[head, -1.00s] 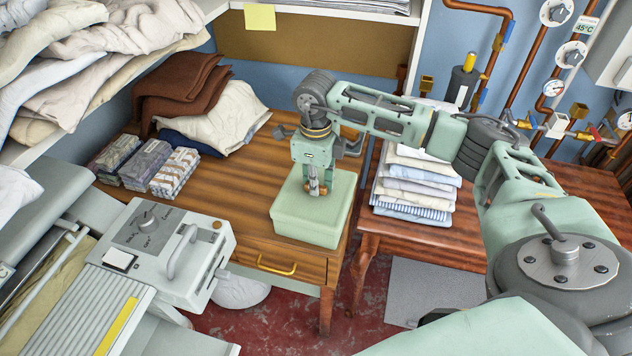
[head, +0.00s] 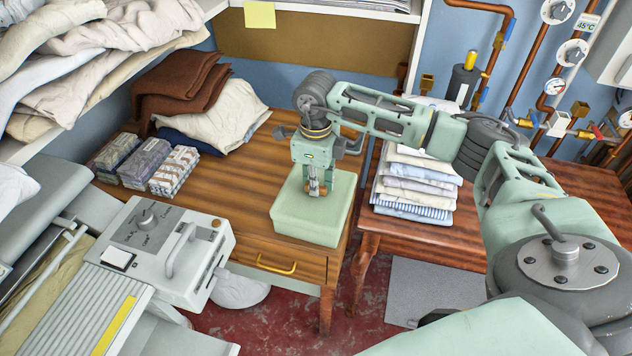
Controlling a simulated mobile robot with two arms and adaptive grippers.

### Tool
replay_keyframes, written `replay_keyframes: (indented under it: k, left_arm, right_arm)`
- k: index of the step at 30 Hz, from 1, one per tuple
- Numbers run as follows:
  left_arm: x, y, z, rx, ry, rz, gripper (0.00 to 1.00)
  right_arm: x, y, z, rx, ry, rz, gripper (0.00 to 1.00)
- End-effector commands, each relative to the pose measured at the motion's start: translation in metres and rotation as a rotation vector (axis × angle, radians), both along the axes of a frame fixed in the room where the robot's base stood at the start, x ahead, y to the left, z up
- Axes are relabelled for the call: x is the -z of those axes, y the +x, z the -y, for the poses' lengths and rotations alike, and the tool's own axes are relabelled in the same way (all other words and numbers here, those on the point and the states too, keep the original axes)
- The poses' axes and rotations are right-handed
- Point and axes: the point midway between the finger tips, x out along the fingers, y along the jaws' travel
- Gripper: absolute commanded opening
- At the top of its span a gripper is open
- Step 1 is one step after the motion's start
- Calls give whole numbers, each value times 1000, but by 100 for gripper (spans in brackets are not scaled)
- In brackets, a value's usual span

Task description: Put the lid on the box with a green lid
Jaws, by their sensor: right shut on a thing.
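A pale green box (head: 306,226) stands on the wooden table near its front right corner. Its green lid (head: 336,197) lies on top and looks level with the box; I cannot see any clear gap between them. My right gripper (head: 317,190) points straight down at the middle of the lid, with its fingers closed together there. The part between the fingertips is small and mostly hidden by them. My left gripper is not in view.
Several wrapped bundles (head: 147,167) and folded cloths (head: 215,118) lie on the table's left and back. A stack of folded shirts (head: 414,185) stands on the table to the right. The ironer (head: 150,245) is at the front left.

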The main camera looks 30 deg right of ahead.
Motion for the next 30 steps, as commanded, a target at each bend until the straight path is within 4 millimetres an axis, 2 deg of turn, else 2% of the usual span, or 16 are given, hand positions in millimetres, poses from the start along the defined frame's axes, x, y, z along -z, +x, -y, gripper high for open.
replay_keyframes:
  k: [30]
  left_arm:
    - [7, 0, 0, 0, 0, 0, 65]
  right_arm:
    - [7, 0, 0, 0, 1, 1, 0]
